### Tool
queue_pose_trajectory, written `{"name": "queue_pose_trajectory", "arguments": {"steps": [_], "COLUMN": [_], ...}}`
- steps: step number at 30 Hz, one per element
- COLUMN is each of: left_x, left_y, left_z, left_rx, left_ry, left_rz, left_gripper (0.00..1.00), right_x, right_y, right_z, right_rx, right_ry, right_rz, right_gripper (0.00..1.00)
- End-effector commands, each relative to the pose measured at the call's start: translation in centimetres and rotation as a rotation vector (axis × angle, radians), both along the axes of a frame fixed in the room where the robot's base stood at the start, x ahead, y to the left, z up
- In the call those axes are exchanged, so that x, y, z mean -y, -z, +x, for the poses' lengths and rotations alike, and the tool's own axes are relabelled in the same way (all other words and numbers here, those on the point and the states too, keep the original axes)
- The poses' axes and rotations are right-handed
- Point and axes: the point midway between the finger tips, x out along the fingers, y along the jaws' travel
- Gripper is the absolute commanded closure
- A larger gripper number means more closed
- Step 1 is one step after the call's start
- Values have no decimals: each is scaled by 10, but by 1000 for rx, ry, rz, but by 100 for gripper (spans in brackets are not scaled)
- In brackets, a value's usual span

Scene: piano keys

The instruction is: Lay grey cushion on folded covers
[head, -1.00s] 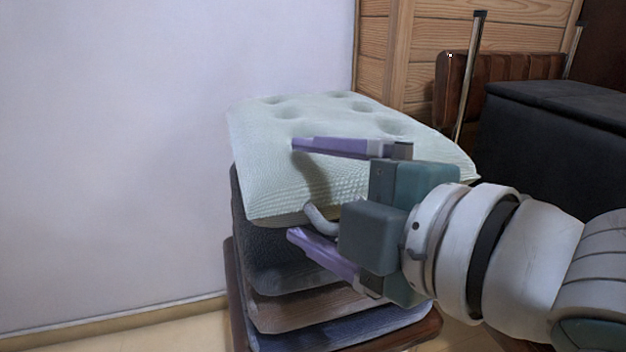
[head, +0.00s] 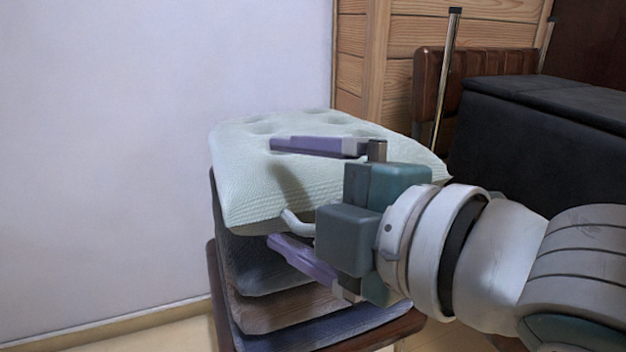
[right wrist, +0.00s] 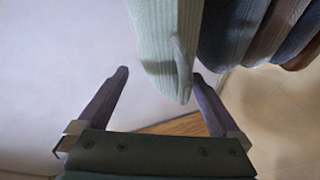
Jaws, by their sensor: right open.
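The cushion (head: 260,190) is pale grey-green and tufted. It lies on top of a stack of folded covers (head: 250,265), dark grey, brown and blue in the head view. My right gripper (head: 272,192) is open at the cushion's near side, one finger above its top and the other below its edge, in front of the dark cover. The upper finger casts a shadow on the cushion. In the right wrist view the cushion's edge (right wrist: 165,40) reaches between the open fingers (right wrist: 160,78), with the covers (right wrist: 255,30) at right. My left gripper is not in view.
The stack stands on a brown wooden seat (head: 395,330) close to a plain white wall (head: 100,150). A black box-like piece (head: 550,125) and a slatted brown wooden piece (head: 480,68) stand behind at right, by a wood-panelled wall (head: 350,60).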

Motion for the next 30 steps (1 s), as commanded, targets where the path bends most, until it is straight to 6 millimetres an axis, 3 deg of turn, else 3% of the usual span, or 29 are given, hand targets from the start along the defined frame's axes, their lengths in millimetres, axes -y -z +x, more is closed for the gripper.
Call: {"name": "queue_pose_trajectory", "arguments": {"steps": [1, 15, 26, 30], "left_x": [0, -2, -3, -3], "left_y": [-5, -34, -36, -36], "left_z": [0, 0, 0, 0], "left_rx": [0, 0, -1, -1], "left_ry": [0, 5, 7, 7], "left_rz": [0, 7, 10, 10], "left_gripper": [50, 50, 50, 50], "right_x": [0, 58, 71, 84], "right_y": [-11, -32, -37, -25], "right_z": [0, -77, -92, -87], "right_rx": [6, -1, -3, -146], "right_ry": [-1, 0, 5, 150], "right_rz": [3, 0, 5, 77], "right_gripper": [0, 0, 0, 0]}}
